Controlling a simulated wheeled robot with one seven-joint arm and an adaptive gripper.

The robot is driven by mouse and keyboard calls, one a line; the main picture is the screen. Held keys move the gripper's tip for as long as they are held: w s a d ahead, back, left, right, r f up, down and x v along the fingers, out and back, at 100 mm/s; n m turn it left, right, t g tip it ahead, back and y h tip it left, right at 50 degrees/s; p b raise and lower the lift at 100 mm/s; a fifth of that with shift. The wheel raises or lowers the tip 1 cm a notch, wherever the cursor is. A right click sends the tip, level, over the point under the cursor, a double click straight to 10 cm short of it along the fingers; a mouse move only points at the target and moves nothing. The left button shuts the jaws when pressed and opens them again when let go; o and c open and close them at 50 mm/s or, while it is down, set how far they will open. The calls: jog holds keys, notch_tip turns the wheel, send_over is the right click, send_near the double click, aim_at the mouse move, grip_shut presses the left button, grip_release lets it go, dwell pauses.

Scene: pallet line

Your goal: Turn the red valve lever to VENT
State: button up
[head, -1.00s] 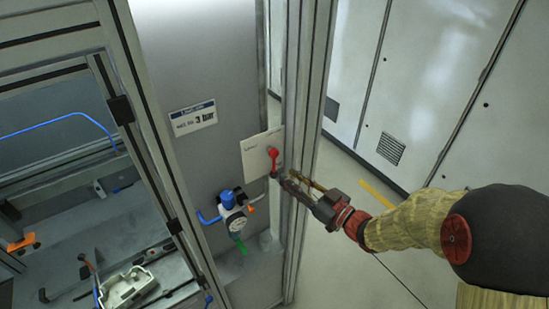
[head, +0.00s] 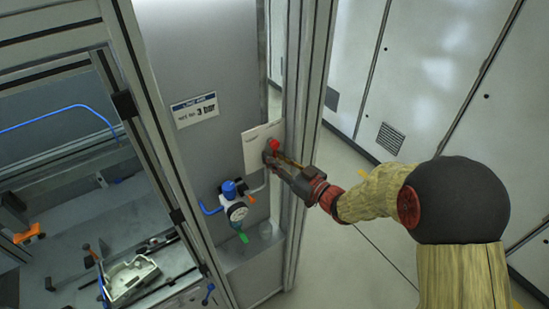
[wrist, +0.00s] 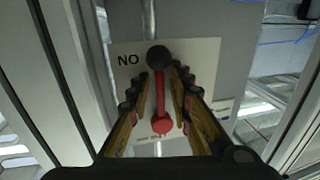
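The red valve lever is mounted on a pale label plate (head: 252,151) on the grey cabinet panel. In the head view its red hub (head: 274,144) shows, and my gripper hides the rest. In the wrist view the red lever (wrist: 160,95) runs from a black knob at the top to its round red hub at the bottom. My gripper (head: 271,160) is at the lever. In the wrist view its fingers (wrist: 160,82) are open, one on each side of the lever, with a gap visible on both sides. Letters reading "NO" show on the plate; other lettering is unreadable.
A regulator with blue knob and round gauge (head: 237,211) sits just left of and below the lever. An aluminium post (head: 303,120) stands close to its right. A "3 bar" sign (head: 194,110) is on the panel. Open floor lies right of the post.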

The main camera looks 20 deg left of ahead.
grip_shut()
jog(key=shift+f, duration=0.15)
dwell(0.5)
